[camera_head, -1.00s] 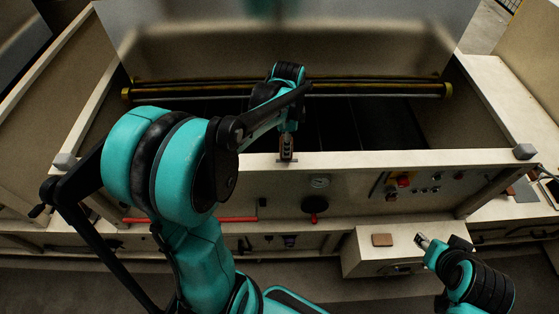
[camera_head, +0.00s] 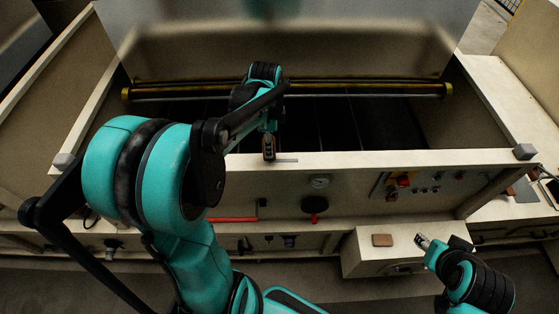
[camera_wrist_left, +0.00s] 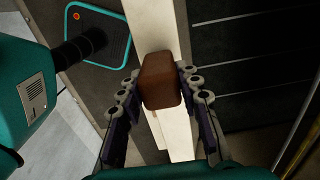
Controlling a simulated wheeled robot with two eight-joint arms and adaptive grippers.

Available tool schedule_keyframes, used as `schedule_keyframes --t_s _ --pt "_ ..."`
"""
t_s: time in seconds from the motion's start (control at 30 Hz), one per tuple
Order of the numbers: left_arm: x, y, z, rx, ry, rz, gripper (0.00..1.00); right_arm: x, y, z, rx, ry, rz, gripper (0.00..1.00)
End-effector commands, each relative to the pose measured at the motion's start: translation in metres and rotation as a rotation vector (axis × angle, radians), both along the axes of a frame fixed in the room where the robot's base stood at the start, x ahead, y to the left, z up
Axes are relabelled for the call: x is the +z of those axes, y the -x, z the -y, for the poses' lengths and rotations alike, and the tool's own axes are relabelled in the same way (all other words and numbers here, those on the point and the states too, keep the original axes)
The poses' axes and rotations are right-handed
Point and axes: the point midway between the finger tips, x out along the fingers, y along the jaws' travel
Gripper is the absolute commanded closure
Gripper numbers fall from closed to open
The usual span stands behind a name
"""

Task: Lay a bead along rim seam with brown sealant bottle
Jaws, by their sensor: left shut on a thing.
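The brown sealant bottle (camera_wrist_left: 161,80) is held between the two fingers of my left gripper (camera_wrist_left: 160,88) in the left wrist view. In the head view my left gripper (camera_head: 269,143) is at the hopper's front rim (camera_head: 400,158), with the brown bottle upright between its fingers. The bottle's lower tip is hidden in the wrist view, and I cannot tell whether it touches the rim. A thin grey line (camera_head: 286,160) lies on the rim just right of the bottle. My right gripper (camera_head: 422,241) is low at the right, away from the rim; its finger opening is unclear.
A brass-coloured bar (camera_head: 370,89) spans the dark hopper opening behind the rim. Below the rim are a gauge (camera_head: 320,181), a red-handled valve (camera_head: 314,206) and a control panel (camera_head: 405,186). A small brown block (camera_head: 382,240) lies on a pale box. The rim rightwards looks clear.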

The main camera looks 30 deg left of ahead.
Motion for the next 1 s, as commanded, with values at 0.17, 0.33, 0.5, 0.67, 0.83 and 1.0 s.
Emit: schedule_keyframes --t_s 0.17,0.33,0.5,0.67,0.83,1.0 --pt "0.0 0.0 0.0 0.0 0.0 0.0 0.99 0.0 0.0 0.0 0.0 0.0 0.0 0.6" --pt "0.0 0.003 -0.005 0.002 0.0 0.0 0.99 0.0 0.0 0.0 0.0 0.0 0.0 0.6" --pt "0.0 0.01 -0.017 0.004 -0.001 -0.001 0.99 0.0 0.0 0.0 0.0 0.0 0.0 0.6" --pt "0.0 0.014 -0.023 0.0 -0.001 -0.001 0.99 -0.001 0.0 0.0 0.0 0.0 0.0 0.6" --pt "0.0 0.014 -0.023 0.0 -0.001 -0.001 0.99 -0.001 0.0 0.0 0.0 0.0 0.0 0.6" --pt "0.004 0.014 -0.023 0.0 0.0 0.0 0.99 0.003 0.0 0.0 0.0 0.0 0.0 0.6"
